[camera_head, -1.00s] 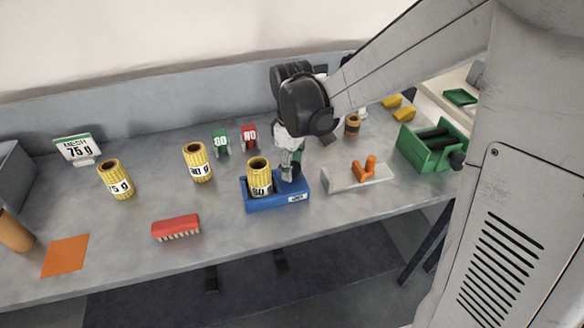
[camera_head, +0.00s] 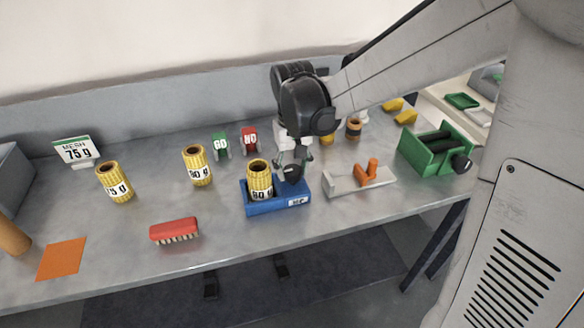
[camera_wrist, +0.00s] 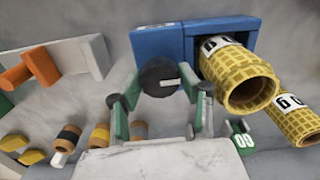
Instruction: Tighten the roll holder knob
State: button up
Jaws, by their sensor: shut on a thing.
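The blue roll holder (camera_head: 262,208) stands on the bench with a yellow mesh roll (camera_head: 260,180) upright in it, labelled 90 g or similar. The holder also shows in the wrist view (camera_wrist: 160,43). Its black round knob (camera_head: 293,173) is at the right end, beside the roll. In the wrist view the knob (camera_wrist: 160,75) has a light pointer mark and lies between my fingertips. My gripper (camera_head: 293,160) is over the knob from above, shut on it. Contact at the fingertips is hard to make out.
Another yellow roll (camera_head: 197,166) and a 75 g roll (camera_head: 114,182) stand to the left. A grey fixture with orange clamp (camera_head: 362,182) is close on the right, with a green roller box (camera_head: 437,148) beyond. A red brush (camera_head: 174,230) lies in front left. The front bench is mostly clear.

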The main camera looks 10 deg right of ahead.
aim_at(293, 170)
jog(key=shift+m, duration=0.3)
dwell(0.4)
jog(key=o, duration=1.1)
jog(key=shift+o, duration=0.2)
notch_tip(293, 170, up, 12)
jog(key=shift+s, duration=0.1)
jog(key=s+d+t, duration=0.3)
jog(key=s, duration=0.5)
jog(key=s+d+f+t, duration=0.1)
jog(key=s+d+t, duration=0.3)
jog(key=s, duration=0.5)
jog(key=shift+s+f+m, duration=0.2)
jog(key=shift+s+m, duration=0.1)
